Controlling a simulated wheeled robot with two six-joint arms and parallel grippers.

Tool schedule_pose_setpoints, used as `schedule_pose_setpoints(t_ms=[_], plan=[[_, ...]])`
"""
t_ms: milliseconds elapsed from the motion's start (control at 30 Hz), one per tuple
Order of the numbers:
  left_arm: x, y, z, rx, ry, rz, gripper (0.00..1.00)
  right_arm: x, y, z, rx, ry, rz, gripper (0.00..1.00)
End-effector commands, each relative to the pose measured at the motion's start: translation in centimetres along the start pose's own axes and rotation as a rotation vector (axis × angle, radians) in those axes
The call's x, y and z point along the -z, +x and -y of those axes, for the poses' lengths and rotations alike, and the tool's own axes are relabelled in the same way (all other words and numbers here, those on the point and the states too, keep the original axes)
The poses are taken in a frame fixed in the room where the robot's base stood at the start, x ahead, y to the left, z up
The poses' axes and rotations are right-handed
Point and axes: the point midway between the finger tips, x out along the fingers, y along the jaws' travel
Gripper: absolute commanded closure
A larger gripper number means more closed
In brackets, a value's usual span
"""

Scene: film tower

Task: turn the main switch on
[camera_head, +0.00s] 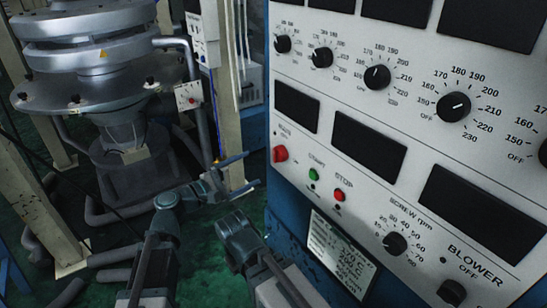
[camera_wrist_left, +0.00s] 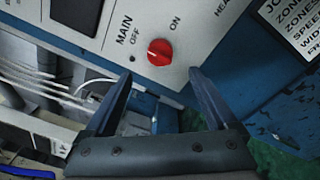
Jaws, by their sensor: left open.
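The main switch is a red rotary knob (camera_head: 280,154) at the lower left of the grey control panel. In the left wrist view the red knob (camera_wrist_left: 160,52) shows under the word MAIN, with OFF to its left and ON to its upper right. A small pale mark on it seems to lie on the OFF side. My left gripper (camera_head: 250,170) is open and empty, left of the knob and apart from it. In the wrist view its two fingers (camera_wrist_left: 160,73) stand on either side below the knob. No fingers of my right gripper show.
A green START button (camera_head: 314,175) and a red STOP button (camera_head: 339,195) sit right of the knob. Black dials, such as the screw dial (camera_head: 395,243), fill the panel. A beige post (camera_head: 229,100) stands behind my left gripper, and the metal tower (camera_head: 95,90) is at left.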

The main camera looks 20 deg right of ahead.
Motion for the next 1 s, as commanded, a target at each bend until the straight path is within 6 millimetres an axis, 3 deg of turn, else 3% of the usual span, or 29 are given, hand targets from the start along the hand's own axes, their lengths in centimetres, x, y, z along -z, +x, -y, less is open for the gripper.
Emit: schedule_pose_setpoints(t_ms=[200, 433, 667, 1000], plan=[[0.1, 4.9, -0.1, 0.003, 0.001, 0.003, 0.09, 0.0, 0.0, 0.0, 0.000, 0.000, 0.000, 1.00], [0.1, 8.4, 0.0, 0.002, 0.001, 0.002, 0.09, 0.0, 0.0, 0.0, 0.000, 0.000, 0.000, 1.00], [0.0, 10.0, 0.0, 0.002, 0.001, 0.001, 0.09, 0.0, 0.0, 0.0, 0.000, 0.000, 0.000, 1.00], [0.0, 10.1, 0.0, 0.001, 0.001, 0.000, 0.11, 0.0, 0.0, 0.0, 0.000, 0.000, 0.000, 1.00]])
